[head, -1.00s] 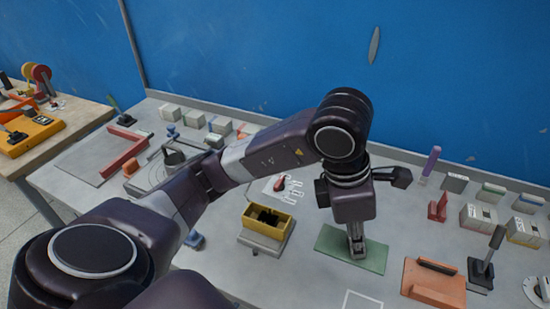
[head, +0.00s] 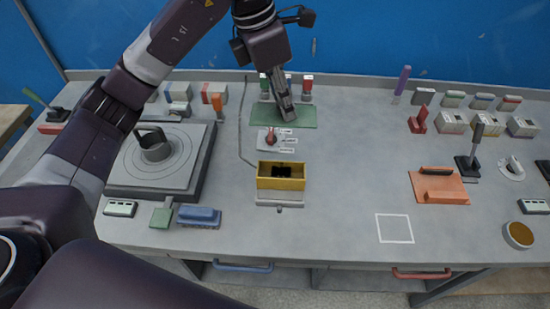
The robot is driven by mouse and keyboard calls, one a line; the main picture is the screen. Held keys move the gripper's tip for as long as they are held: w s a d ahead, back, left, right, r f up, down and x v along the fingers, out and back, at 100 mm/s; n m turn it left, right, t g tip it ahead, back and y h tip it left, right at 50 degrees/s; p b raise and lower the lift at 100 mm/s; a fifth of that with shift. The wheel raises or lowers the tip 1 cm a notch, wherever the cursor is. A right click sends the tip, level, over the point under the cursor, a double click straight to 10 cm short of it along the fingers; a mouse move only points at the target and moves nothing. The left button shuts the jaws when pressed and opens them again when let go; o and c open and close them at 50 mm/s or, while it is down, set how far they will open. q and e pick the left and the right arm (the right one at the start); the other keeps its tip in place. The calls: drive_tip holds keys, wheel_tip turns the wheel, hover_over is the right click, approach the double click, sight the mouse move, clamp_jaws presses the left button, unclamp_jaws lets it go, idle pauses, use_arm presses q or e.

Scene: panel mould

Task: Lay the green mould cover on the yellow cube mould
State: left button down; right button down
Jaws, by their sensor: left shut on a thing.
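The green mould cover (head: 299,117) is a flat rectangular plate in the upper middle of the head view. My left gripper (head: 287,112) points down at its middle and is shut on it; the grip itself is small and partly hidden. The cover appears beyond the yellow cube mould (head: 281,183), not over it. Its height above the bench is hard to tell. The mould is an open-topped yellow box with a dark inside, standing on a grey base. My right gripper is not in view.
A small plate with a red knob (head: 271,138) lies between cover and mould. A round turntable (head: 155,167) stands left, an orange plate with a handle (head: 438,188) right. A white square outline (head: 394,228) marks bare bench. Several small blocks line the back.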

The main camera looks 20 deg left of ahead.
use_arm(q)
wheel_tip(320, 180, down, 17)
drive_tip(key=p, duration=0.3)
drive_tip(key=shift+a+r+p, duration=0.1)
drive_tip(key=shift+p, duration=0.3)
drive_tip(key=shift+f+b, duration=0.6)
drive_tip(key=shift+b, duration=0.2)
drive_tip(key=c, duration=1.8)
unclamp_jaws()
drive_tip(key=shift+o, duration=0.6)
